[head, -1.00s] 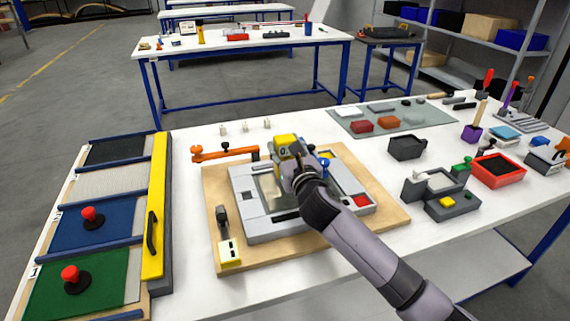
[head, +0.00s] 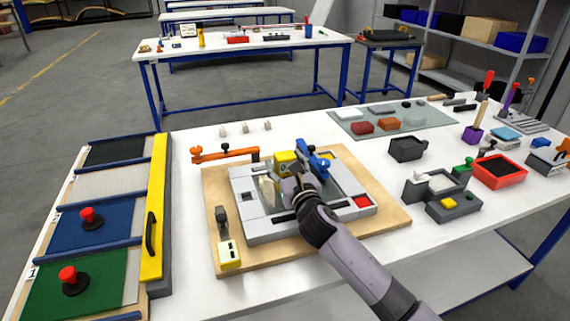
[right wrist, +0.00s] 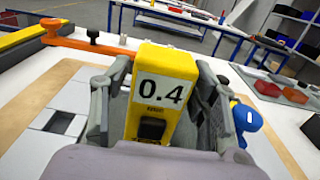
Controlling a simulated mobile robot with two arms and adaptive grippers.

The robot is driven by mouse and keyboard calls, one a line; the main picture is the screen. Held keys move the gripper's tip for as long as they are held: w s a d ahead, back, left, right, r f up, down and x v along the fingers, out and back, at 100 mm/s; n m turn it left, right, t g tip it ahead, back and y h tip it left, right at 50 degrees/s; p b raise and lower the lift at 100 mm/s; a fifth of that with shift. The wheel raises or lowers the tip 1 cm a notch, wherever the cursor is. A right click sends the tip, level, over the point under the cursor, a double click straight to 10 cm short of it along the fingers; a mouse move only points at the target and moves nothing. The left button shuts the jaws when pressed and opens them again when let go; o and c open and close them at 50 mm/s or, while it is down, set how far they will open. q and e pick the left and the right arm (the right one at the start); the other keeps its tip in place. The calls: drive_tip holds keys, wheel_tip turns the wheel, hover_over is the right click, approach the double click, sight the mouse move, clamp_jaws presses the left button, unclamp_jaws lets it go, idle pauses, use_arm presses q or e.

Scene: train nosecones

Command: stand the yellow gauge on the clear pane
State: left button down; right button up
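The yellow gauge (head: 284,160) is upright over the clear pane (head: 266,190), which is set in a light grey frame on a wooden board. In the right wrist view the gauge (right wrist: 162,75) fills the middle, its "0.4" label facing the camera. My right gripper (head: 297,172) has its fingers on both sides of the gauge and appears shut on it. The gauge's foot is hidden by the gripper, so I cannot tell whether it touches the pane. My left gripper is not in view.
A blue clamp (head: 314,156) stands close right of the gauge, also in the right wrist view (right wrist: 245,118). An orange lever (head: 225,154) lies behind the board. A rack with a yellow bar (head: 153,210) is left. Grey trays and a red bin (head: 498,171) are right.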

drive_tip(key=shift+o, duration=0.3)
drive_tip(key=shift+r, duration=0.25)
drive_tip(key=v, duration=1.2)
